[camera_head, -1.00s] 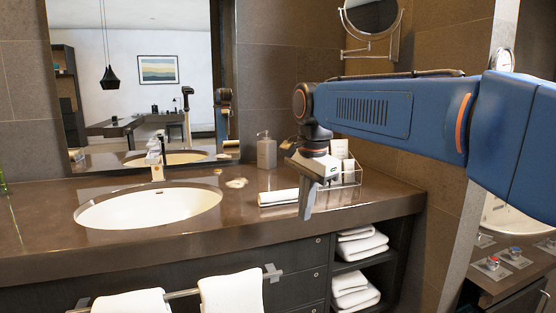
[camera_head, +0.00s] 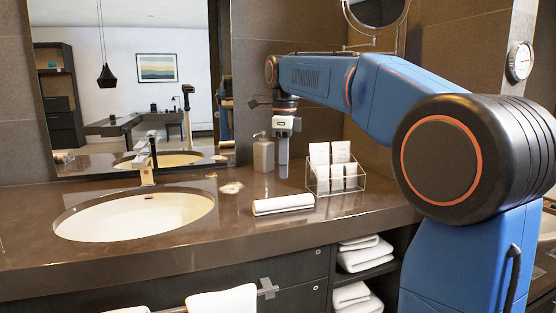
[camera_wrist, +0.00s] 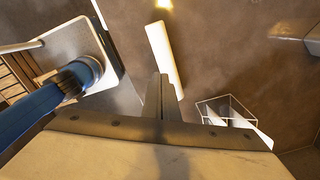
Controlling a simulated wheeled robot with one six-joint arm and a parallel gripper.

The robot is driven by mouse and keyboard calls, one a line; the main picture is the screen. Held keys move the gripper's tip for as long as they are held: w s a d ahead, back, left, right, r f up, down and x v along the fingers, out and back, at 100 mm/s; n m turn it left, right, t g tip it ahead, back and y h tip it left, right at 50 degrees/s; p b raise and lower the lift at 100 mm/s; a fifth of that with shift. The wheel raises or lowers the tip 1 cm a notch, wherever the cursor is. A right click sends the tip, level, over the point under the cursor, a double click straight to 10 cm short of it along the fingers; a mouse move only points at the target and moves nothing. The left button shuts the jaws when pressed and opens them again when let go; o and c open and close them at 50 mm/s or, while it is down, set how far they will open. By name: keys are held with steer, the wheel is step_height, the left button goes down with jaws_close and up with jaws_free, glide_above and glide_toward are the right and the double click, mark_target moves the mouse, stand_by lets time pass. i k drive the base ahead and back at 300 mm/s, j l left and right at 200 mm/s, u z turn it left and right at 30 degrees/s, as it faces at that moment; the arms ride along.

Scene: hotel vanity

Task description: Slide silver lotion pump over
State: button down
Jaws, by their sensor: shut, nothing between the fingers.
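The silver lotion pump (camera_head: 264,154) stands upright on the brown counter near the back wall, right of the sink, in the head view. My gripper (camera_head: 283,172) points down just to the right of the pump. Its fingers are shut with nothing between them. A narrow gap shows between it and the pump, but I cannot tell their exact depth apart. In the wrist view the shut fingers (camera_wrist: 158,92) point over the counter; I cannot make out the pump there.
A clear organiser (camera_head: 336,180) with white cards stands right of my gripper. A rolled white towel (camera_head: 283,204) lies in front. The sink (camera_head: 135,218) and faucet (camera_head: 147,172) are left. A small pale item (camera_head: 231,187) lies between the sink and pump. The mirror (camera_head: 125,80) is behind.

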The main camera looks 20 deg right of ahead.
mark_target(263, 151)
steer(key=i+l, duration=0.25)
steer(key=i, duration=0.15)
steer(key=i+l, duration=0.25)
steer(key=i, duration=0.15)
steer(key=i+l, duration=0.25)
steer(key=i, duration=0.15)
